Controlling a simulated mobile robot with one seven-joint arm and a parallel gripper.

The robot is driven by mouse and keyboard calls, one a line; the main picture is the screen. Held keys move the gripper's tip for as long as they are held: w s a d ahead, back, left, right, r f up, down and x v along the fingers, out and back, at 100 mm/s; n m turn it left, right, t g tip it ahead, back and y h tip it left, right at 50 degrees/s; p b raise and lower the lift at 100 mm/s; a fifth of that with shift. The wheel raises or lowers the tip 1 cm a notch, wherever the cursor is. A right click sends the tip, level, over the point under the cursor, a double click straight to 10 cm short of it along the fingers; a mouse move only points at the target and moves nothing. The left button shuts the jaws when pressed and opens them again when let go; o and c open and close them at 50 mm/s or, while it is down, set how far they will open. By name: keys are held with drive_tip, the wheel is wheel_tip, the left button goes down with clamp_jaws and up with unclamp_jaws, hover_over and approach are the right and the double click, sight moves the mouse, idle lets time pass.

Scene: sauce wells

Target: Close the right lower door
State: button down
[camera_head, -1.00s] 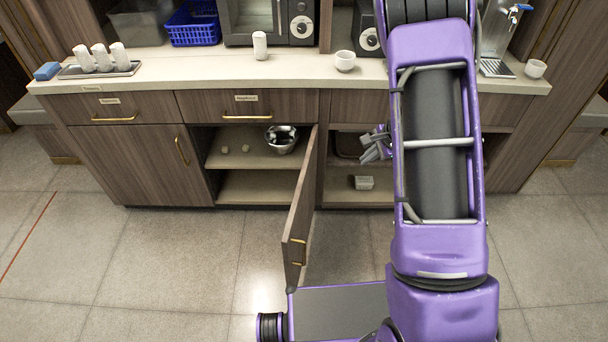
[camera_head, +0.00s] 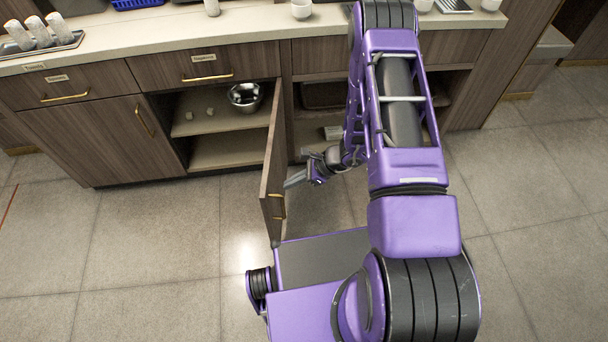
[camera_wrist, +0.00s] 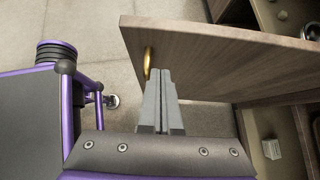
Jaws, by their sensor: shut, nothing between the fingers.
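The right lower door (camera_head: 272,172) is a dark wood panel standing wide open, swung out from the counter front. It also shows in the wrist view (camera_wrist: 220,58) across the upper right. A brass handle (camera_head: 277,205) sits near its free edge, and brass also shows there in the wrist view (camera_wrist: 148,62). My gripper (camera_head: 288,182) is just right of the door in the head view, at its right face. In the wrist view the grey fingers (camera_wrist: 160,85) are together and empty, close to the door and the brass. I cannot tell whether they touch it.
The open cupboard (camera_head: 215,125) left of the door holds a metal bowl (camera_head: 245,96) and small items. The closed left door (camera_head: 100,135) is beside it. An open shelf space with a small white box (camera_head: 332,132) lies right of the door. The floor at left is clear.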

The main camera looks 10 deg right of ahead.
sight(268, 187)
drive_tip(key=shift+w+a, duration=0.25)
drive_tip(key=shift+a, duration=0.8)
drive_tip(key=shift+w+a, duration=0.25)
drive_tip(key=shift+a, duration=0.75)
